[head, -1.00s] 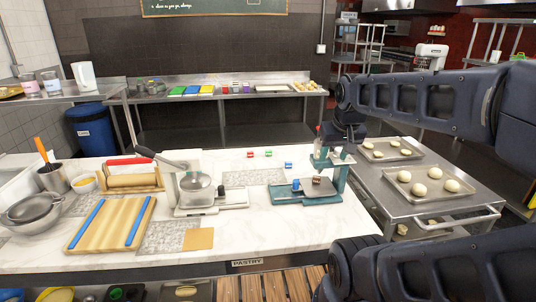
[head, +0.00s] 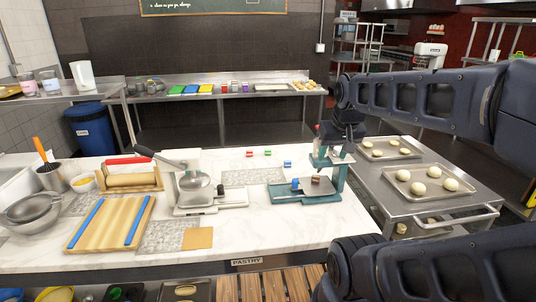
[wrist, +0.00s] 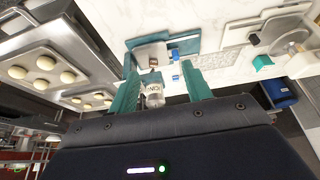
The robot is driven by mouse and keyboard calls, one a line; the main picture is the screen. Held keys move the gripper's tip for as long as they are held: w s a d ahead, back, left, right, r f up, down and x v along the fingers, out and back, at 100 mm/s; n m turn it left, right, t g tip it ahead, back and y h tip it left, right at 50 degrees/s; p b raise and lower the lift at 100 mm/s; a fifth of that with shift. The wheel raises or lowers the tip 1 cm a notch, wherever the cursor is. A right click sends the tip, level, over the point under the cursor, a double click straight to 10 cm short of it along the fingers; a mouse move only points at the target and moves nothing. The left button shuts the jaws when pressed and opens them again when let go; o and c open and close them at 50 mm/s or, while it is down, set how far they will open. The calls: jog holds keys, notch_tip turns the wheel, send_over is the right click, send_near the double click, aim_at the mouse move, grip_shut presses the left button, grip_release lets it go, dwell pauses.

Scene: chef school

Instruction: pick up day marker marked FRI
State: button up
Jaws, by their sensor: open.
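My gripper (head: 329,168) has teal fingers and is open over the right end of the marble counter. In the wrist view its fingers (wrist: 160,68) stand wide apart, with a small pale labelled jar (wrist: 154,95) showing between them. Another blue block (head: 295,184) and a brown block (head: 316,179) are at the teal-based device (head: 280,195). No lettering is legible, so I cannot tell which is FRI.
A lever press (head: 195,187), a striped wooden board (head: 110,222) and a rolling pin (head: 132,180) occupy the counter's left and middle. A steel cart with dough trays (head: 405,190) stands at right. Bare marble lies along the front right.

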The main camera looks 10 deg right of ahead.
jog(key=w+r+n+g, duration=0.1)
jog(key=w+r+n, duration=0.4)
jog(key=w, duration=1)
jog(key=n+g+h, duration=0.4)
jog(key=n+h, duration=0.1)
jog(key=n, duration=0.7)
send_over(267, 150)
jog(key=a, duration=0.4)
notch_tip(267, 150, down, 24)
jog(key=shift+y, duration=0.3)
jog(key=x, duration=1)
jog(key=shift+w+d+f, duration=0.1)
jog(key=shift+w+f, duration=0.15)
jog(key=shift+w, duration=0.1)
jog(key=c, duration=1.1)
